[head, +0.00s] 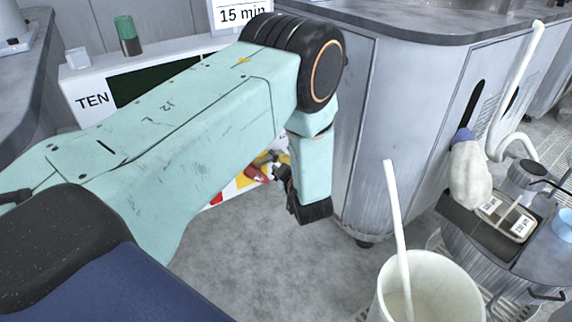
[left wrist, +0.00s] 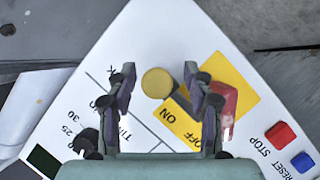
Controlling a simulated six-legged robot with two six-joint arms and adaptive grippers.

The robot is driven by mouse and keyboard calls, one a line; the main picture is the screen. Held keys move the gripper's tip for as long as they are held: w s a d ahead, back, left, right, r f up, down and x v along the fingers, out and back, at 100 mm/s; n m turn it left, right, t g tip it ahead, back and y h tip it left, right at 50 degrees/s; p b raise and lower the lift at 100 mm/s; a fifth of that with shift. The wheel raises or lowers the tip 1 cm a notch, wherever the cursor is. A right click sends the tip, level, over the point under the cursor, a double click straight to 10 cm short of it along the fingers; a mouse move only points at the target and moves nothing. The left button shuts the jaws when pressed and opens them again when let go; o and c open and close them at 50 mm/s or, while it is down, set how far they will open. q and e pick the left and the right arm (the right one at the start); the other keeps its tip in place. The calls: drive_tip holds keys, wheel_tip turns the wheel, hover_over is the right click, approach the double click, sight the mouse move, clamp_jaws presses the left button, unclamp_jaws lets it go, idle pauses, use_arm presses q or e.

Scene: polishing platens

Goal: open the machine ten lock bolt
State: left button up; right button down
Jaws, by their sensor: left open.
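Machine ten (head: 92,99) is the white unit marked TEN at the left in the head view, mostly behind my left arm. Its slanted white panel (left wrist: 150,30) fills much of the left wrist view. A round yellow knob (left wrist: 157,83), seen end-on, sits near a partly hidden label ending in K; it may be the lock bolt. My left gripper (left wrist: 160,74) is open, its fingers on either side of the knob in the picture; contact cannot be told. In the head view the left gripper (head: 279,168) is beside the panel. My right gripper is not in view.
A red switch handle (left wrist: 224,100) on a yellow ON/OFF plate (left wrist: 238,76) lies close behind the right finger. A red STOP button (left wrist: 280,134) and blue RESET button (left wrist: 302,161) are farther right. A white bucket (head: 430,285) with a stick stands at the front right.

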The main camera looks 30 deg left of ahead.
use_arm(q)
drive_tip(key=shift+w+r, duration=0.15)
drive_tip(key=shift+w+a, duration=0.1)
drive_tip(key=shift+c, duration=0.6)
clamp_jaws()
